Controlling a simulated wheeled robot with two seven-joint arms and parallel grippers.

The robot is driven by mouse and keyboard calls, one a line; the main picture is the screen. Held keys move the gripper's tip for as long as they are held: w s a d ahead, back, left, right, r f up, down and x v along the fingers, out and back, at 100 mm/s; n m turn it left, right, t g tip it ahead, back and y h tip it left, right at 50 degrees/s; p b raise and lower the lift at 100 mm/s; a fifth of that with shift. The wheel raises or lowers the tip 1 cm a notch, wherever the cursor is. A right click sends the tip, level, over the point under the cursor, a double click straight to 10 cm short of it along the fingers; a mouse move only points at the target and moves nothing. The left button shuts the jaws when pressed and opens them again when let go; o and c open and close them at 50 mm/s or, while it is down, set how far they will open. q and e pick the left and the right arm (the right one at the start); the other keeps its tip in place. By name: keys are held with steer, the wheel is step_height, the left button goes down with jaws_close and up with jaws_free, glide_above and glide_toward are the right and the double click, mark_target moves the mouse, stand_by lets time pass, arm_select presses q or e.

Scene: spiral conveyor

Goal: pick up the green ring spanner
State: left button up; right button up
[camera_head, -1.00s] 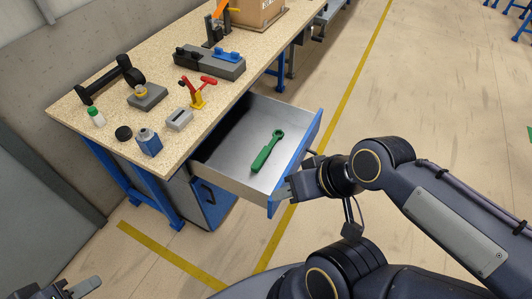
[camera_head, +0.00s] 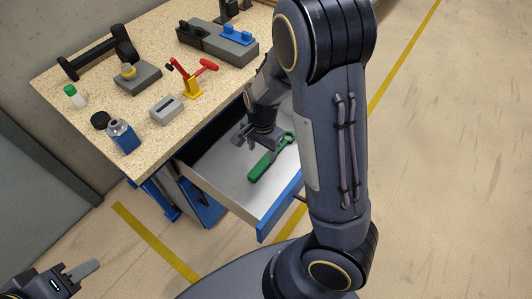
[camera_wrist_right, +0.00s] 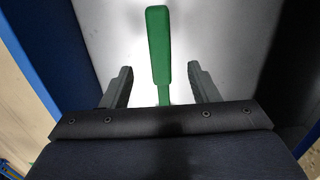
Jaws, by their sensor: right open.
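The green ring spanner (camera_head: 268,160) lies flat in the open drawer (camera_head: 225,188), its ring end towards the right. My right gripper (camera_head: 248,137) is open over the drawer, above and beside the spanner in the head view. In the right wrist view the spanner (camera_wrist_right: 158,50) runs between the two open fingers of my right gripper (camera_wrist_right: 160,85), with its handle pointing away; its nearer end is hidden behind the gripper body. I cannot tell how high the fingers are above it. My left gripper (camera_head: 80,273) is at the lower left, away from the workbench, and its jaw state is unclear.
The workbench (camera_head: 80,85) holds a blue container (camera_head: 123,136), a grey block (camera_head: 167,109), a red and yellow clamp (camera_head: 191,80) and other fixtures. The drawer's walls and blue front surround the spanner. My right arm hides the drawer's right part.

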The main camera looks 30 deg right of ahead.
mark_target(263, 163)
steer(key=shift+w+d+f, duration=0.2)
steer(key=shift+f, duration=0.3)
step_height(263, 163, down, 7)
steer(key=shift+d+f+b, duration=0.1)
steer(key=shift+f+b, duration=0.05)
steer(key=shift+b, duration=0.9)
steer(key=c, duration=1.1)
